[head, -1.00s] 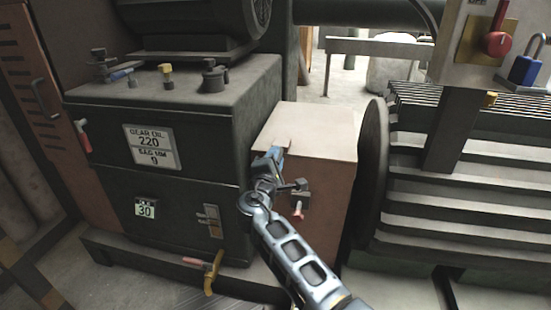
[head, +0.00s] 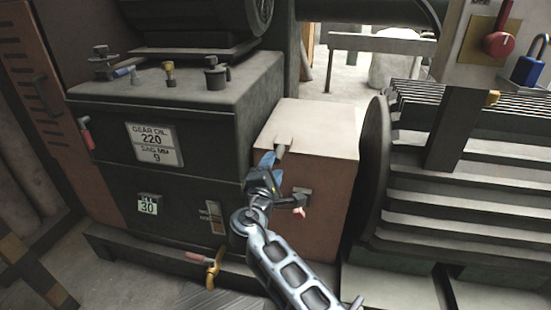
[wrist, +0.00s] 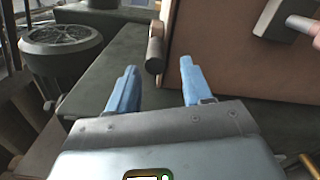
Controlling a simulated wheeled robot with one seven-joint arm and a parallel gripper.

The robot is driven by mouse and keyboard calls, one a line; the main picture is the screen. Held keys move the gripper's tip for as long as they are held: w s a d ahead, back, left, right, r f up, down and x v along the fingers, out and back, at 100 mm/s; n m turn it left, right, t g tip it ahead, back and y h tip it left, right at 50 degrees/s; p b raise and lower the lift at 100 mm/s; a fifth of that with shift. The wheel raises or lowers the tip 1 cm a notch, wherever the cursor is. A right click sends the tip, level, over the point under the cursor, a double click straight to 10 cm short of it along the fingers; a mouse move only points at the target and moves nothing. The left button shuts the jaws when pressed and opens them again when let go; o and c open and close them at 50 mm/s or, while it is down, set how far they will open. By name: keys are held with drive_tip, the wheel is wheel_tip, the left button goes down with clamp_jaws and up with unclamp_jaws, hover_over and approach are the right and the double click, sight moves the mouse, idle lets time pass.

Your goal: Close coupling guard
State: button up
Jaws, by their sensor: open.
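The coupling guard (head: 320,146) is a box with a pale top and a reddish-brown front, standing between the dark gearbox and the finned motor. Its brown panel (wrist: 225,45) fills the upper right of the wrist view. A dark rounded bar (wrist: 155,52), seemingly its handle, lies ahead of the gap between my fingertips, nearer the right one. A latch (wrist: 285,18) sits on the panel at the upper right. My gripper (head: 273,160) is at the guard's left front edge. Its blue fingers (wrist: 157,82) are apart with nothing between them. I cannot tell whether the guard is fully shut.
The gearbox (head: 180,115) stands close on the left, with fittings on top and a yellow-handled valve (head: 213,272) low in front. The finned motor (head: 460,190) is close on the right. A panel with a red switch (head: 498,45) and a blue padlock (head: 527,68) is above it.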

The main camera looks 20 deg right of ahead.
drive_tip(key=shift+v, duration=1.35)
